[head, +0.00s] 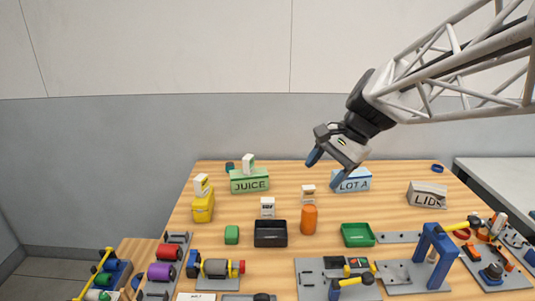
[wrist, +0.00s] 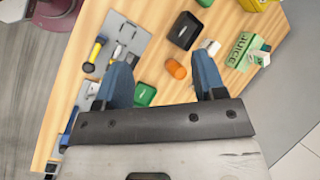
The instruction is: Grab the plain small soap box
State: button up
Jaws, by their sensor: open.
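Several small white boxes stand on the wooden table. One (head: 267,207) is behind the black tray, and one with a brownish mark (head: 308,192) is behind the orange cylinder. Another (head: 201,185) is on the yellow container, and another (head: 248,165) is at the green JUICE box, also seen in the wrist view (wrist: 262,58). I cannot tell which is the plain soap box; their markings are too small. My gripper (head: 323,170) is open and empty, high above the table's back, before the LOT A box. Its blue fingers also show in the wrist view (wrist: 163,76).
The black tray (head: 271,240), orange cylinder (head: 309,220) and green tray (head: 358,241) stand mid-table. The JUICE box (head: 249,186), LOT A box (head: 352,185) and LID box (head: 427,200) line the back. Fixtures and tools crowd the front and right.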

jog(key=w+a+f+m+y, duration=0.15)
jog(key=w+m+y, duration=0.3)
jog(key=w, duration=0.95)
jog(key=w+f+m+y, duration=0.25)
jog(key=w+m, duration=0.25)
jog(key=w, duration=0.9)
send_near(268, 204)
jog(key=w+d, duration=0.2)
jog(key=shift+s+f+y, duration=0.2)
jog(key=shift+f+y, duration=0.1)
jog(key=shift+f, duration=0.15)
jog(key=shift+a, duration=0.1)
jog(key=shift+x, duration=3.3)
jog(key=shift+x, duration=2.65)
